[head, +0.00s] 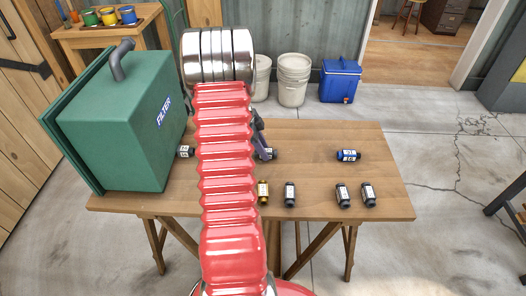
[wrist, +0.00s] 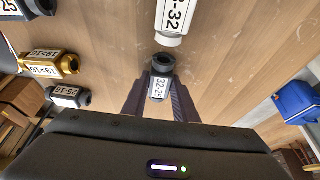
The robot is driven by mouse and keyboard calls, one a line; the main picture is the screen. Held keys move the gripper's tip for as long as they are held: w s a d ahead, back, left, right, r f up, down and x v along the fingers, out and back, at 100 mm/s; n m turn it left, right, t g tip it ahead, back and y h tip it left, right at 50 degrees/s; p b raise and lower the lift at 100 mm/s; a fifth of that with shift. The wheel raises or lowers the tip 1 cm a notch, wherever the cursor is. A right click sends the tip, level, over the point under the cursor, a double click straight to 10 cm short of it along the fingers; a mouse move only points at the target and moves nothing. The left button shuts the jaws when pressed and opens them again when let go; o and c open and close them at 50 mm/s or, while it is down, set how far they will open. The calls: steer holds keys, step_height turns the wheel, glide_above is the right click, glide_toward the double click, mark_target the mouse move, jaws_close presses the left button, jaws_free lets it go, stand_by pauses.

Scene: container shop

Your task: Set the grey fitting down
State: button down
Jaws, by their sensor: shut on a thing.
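My gripper (wrist: 158,88) is shut on a dark grey fitting (wrist: 161,66) with a white label reading 32-25. The fitting sits between the two dark fingers, its open round end facing away from my wrist. In the head view my red arm hides most of my gripper (head: 260,142), and the labelled fitting (head: 271,154) shows just right of the arm, over the wooden table (head: 310,140). I cannot tell whether it touches the tabletop.
A pale-ended labelled fitting (wrist: 170,25) lies just ahead. A green filter box (head: 125,120) fills the table's left. Bare wood shows between them.

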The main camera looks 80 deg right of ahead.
steer(key=c, duration=1.4)
jaws_free()
steer(key=shift+f, duration=0.1)
steer(key=v, duration=1.2)
steer(key=shift+w, duration=0.1)
